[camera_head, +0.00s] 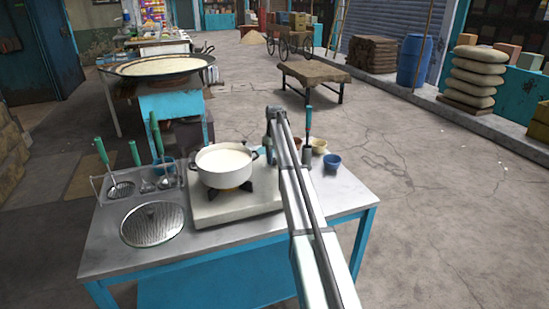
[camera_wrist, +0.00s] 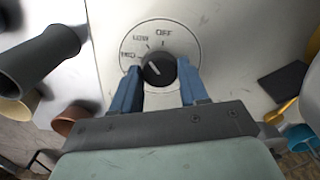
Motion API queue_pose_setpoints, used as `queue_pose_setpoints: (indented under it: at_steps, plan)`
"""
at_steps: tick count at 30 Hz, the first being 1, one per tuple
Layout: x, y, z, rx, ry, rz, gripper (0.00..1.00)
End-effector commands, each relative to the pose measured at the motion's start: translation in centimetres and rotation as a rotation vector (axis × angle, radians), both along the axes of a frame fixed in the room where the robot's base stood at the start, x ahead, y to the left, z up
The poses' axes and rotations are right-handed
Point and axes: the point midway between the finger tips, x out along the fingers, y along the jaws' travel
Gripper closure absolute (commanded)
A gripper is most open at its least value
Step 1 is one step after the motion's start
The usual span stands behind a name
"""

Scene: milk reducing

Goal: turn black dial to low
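The black dial (camera_wrist: 158,69) is on the pale front panel of the stove (camera_head: 235,205) and shows in the wrist view. A round marked plate (camera_wrist: 185,42) surrounds it, with OFF at the top, LOW to its upper left and another mark further left. The dial's light pointer line slants to the upper left, roughly toward LOW. My gripper (camera_wrist: 160,82) has its two blue fingers on either side of the dial, close against its edges, with little or no visible gap. In the head view my arm hides the dial and the gripper's fingertips.
A white pot (camera_head: 224,165) of milk stands on the stove's burner. A utensil rack (camera_head: 112,190) and a round metal strainer (camera_head: 152,224) are to the left on the steel table (camera_head: 100,255). A blue cup (camera_head: 332,162) and other small cups stand right of my arm.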

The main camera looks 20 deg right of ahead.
Motion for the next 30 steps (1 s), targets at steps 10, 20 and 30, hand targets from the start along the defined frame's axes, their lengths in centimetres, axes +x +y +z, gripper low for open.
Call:
queue_pose_setpoints:
  at_steps: [10,20,30]
  plan:
    - [0.0,0.0,0.0,0.0,0.0,-0.001,0.31]
    - [0.1,0.0,1.1,0.0,-0.002,-0.001,0.31]
    - [0.1,0.0,7.3,0.0,-0.002,-0.001,0.31]
